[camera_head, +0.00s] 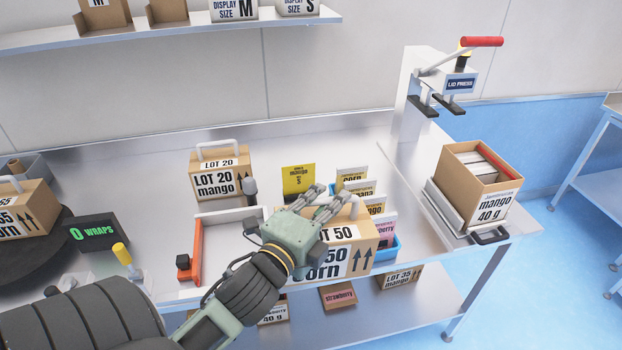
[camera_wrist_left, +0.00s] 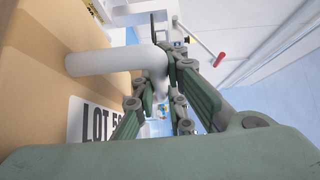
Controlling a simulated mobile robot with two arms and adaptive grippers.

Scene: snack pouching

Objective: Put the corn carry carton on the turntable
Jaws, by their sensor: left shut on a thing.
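The corn carry carton (camera_head: 360,258), brown with a "LOT 50 corn" label and a white handle, stands at the front middle of the steel bench. My left gripper (camera_head: 325,205) is shut on its handle; its arm hides the carton's left side. In the left wrist view the fingers (camera_wrist_left: 165,95) close around the white handle (camera_wrist_left: 105,62), beside the carton wall (camera_wrist_left: 40,75). The turntable (camera_head: 65,252) is a dark disc at the far left, with another brown carton (camera_head: 25,208) on it. My right gripper is out of view.
A "0 WRAPS" display (camera_head: 93,232) stands by the turntable. A "LOT 20 mango" carton (camera_head: 222,178) stands behind, near a white tray with an orange bar (camera_head: 197,250). Pouches in a blue bin (camera_head: 391,250) lie right of the corn carton. A lid press (camera_head: 425,100) stands at right.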

